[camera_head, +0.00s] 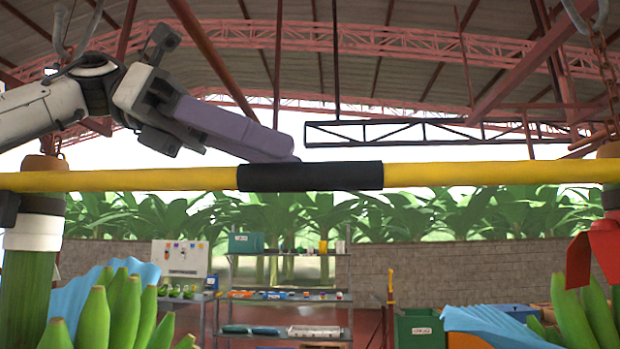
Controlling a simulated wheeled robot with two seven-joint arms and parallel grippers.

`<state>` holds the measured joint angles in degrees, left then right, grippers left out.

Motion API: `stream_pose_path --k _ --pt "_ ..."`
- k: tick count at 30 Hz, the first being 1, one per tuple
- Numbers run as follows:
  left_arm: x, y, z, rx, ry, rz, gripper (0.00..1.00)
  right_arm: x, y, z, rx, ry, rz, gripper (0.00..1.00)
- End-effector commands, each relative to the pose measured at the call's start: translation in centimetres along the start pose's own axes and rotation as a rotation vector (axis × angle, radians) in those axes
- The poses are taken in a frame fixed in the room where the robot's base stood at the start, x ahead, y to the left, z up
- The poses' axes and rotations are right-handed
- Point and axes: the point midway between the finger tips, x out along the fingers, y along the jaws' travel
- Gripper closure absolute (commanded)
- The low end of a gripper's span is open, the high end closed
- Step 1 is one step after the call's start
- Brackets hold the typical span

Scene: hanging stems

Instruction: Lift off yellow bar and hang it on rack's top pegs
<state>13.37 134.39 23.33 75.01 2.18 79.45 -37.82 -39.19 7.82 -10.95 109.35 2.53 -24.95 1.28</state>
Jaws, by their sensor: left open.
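The yellow bar (450,174) runs level across the whole view, with a black sleeve (310,177) at its middle. It passes between two hanging banana stems, the left one (28,285) with a white band and the right one (575,318) by a red piece. My left gripper (285,150) comes in from the upper left. Its purple fingers are open and their tips are just above the sleeve's left part; I cannot tell if they touch it. My right gripper is out of view. No pegs can be made out clearly.
Hooks and chains hang at the upper left and upper right (603,70). A metal shelf rack (290,255) with small items stands far back, beside a white board (181,258). A green bin (419,328) stands at the lower right. Blue sheets (495,325) show by the bananas.

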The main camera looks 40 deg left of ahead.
Motion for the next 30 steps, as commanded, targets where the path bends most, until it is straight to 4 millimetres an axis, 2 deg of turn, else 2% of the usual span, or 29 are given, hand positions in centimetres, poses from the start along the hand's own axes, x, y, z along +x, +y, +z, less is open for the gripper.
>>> stream_pose_path --k 3,6,13,14,21,30 --pt "1.7 -0.1 0.0 0.0 0.002 -0.001 0.54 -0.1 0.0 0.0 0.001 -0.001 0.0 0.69" --pt "2.5 -0.1 0.0 0.0 0.001 0.001 0.54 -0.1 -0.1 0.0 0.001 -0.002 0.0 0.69" --pt "2.6 0.0 0.0 0.0 -0.001 0.001 0.54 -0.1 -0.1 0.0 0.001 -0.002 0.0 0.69" --pt "2.6 0.0 0.0 0.0 -0.001 0.001 0.57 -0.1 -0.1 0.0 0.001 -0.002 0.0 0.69" --pt "2.6 0.0 0.0 0.0 -0.001 0.001 0.98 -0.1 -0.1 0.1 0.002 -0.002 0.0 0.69" --pt "2.5 -0.1 0.2 0.001 -0.006 0.002 1.0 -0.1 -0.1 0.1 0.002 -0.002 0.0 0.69"
